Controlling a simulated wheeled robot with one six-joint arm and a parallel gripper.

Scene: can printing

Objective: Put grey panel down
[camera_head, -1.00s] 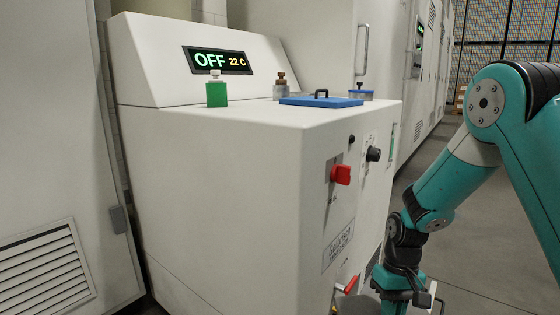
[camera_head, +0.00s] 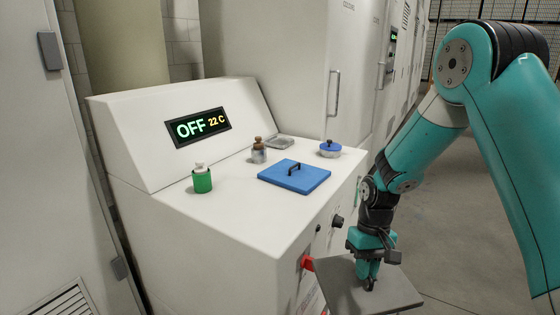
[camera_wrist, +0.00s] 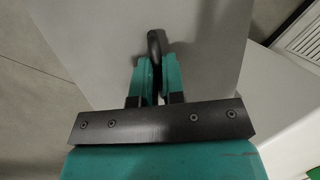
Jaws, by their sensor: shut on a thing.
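The grey panel (camera_head: 347,286) hangs from my gripper (camera_head: 369,280) in the head view, beside the front right side of the white machine, below its top. My gripper is shut on the panel's dark handle. In the wrist view the panel (camera_wrist: 205,50) fills the middle, and the teal fingers (camera_wrist: 158,85) close around the dark handle (camera_wrist: 156,42).
The white machine (camera_head: 230,230) has a display reading OFF 22 C (camera_head: 200,127). On its top are a blue panel (camera_head: 300,181), a green container (camera_head: 202,181), a brown-capped bottle (camera_head: 258,152), a blue-lidded jar (camera_head: 330,149) and a grey tray (camera_head: 279,142). Open floor (camera_head: 470,240) lies right.

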